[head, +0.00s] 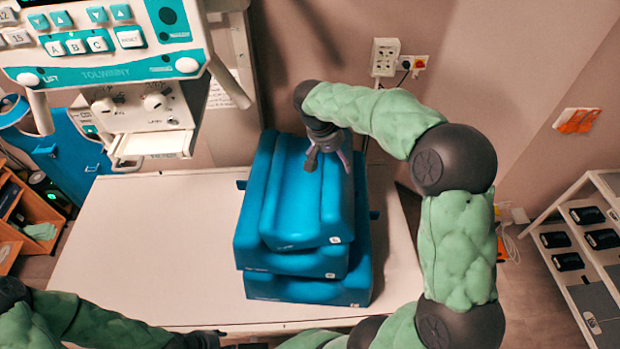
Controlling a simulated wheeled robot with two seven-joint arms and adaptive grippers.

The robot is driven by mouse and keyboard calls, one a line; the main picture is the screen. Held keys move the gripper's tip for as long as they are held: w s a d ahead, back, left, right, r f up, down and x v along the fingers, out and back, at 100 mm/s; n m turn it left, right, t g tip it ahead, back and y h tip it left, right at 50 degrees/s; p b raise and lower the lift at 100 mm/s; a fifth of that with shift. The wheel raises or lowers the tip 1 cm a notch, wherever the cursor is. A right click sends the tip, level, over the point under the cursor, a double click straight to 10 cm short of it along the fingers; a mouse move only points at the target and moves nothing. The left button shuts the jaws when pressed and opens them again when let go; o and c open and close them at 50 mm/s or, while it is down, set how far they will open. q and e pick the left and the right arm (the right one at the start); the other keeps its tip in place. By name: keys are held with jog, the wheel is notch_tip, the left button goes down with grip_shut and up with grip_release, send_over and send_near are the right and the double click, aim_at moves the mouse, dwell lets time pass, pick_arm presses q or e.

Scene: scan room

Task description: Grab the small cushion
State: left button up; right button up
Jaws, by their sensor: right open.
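Blue cushions lie in a stack on the white table (120,240). The small cushion (292,215) appears to be the top one, with raised long sides and a trough between them. A larger blue cushion (300,291) shows beneath it. My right gripper (328,164) points down over the far part of the top cushion, its two fingers spread and nothing between them. I cannot tell whether its fingertips touch the cushion. My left gripper (208,338) is low at the table's front edge, small and dark, and its finger state is unclear.
A scanner control panel (105,45) hangs over the table's far left. The table left of the stack is clear. A wall socket box (384,57) is behind my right arm. A white shelf (560,235) with black items stands right, an orange shelf (30,215) left.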

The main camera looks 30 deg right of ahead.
jog(key=shift+w+d+f, duration=0.1)
jog(key=shift+d+f, duration=0.15)
jog(key=shift+f, duration=0.4)
jog(key=c, duration=1.6)
